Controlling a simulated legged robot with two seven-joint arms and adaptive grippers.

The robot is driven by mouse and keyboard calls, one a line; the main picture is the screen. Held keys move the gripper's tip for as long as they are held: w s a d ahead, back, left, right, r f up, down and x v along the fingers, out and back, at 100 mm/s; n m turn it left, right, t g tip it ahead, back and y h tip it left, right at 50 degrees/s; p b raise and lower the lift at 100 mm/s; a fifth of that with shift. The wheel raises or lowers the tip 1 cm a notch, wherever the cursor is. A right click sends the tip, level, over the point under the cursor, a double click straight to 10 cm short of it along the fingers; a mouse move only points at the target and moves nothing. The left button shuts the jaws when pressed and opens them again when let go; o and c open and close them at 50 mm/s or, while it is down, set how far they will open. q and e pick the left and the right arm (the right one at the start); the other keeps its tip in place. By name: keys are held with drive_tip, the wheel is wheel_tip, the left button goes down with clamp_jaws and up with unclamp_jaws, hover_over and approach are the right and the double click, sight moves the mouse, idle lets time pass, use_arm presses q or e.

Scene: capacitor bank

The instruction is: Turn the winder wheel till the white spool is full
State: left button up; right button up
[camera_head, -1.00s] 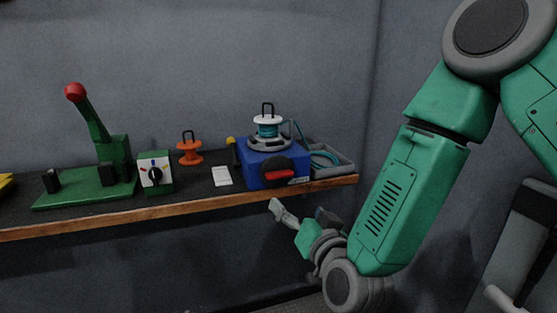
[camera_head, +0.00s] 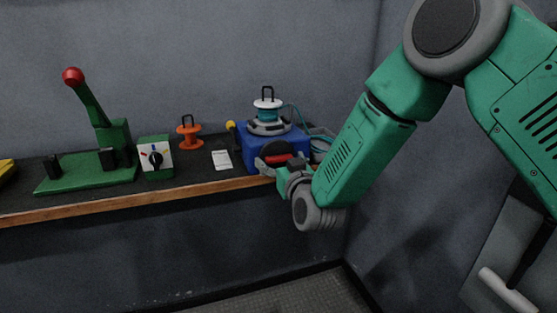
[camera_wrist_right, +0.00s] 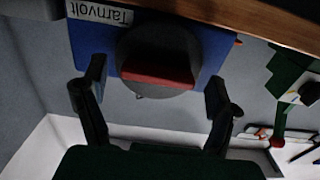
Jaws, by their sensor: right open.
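The blue winder box (camera_head: 250,145) stands at the right end of the bench. On its front is the dark round winder wheel (camera_head: 275,149) with a red grip bar (camera_head: 278,158). The white spool (camera_head: 267,104) sits upright on the grey turntable on top, with teal wire around its core. My right gripper (camera_head: 277,163) is open in front of the wheel, partly covering the box. In the right wrist view the wheel (camera_wrist_right: 150,45) and red bar (camera_wrist_right: 158,76) lie between the two spread fingers, which do not visibly grip the bar. My left gripper is not in view.
An orange spool (camera_head: 188,131), a white card (camera_head: 222,160) and a yellow-tipped tool (camera_head: 231,128) are left of the winder. A selector box (camera_head: 156,158) and a green lever stand (camera_head: 85,172) are farther left. A grey tray (camera_head: 320,142) is partly hidden behind my arm.

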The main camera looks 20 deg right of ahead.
drive_tip(key=shift+w, duration=0.6)
drive_tip(key=shift+d, duration=0.1)
drive_tip(key=c, duration=0.9)
drive_tip(key=shift+o, duration=0.2)
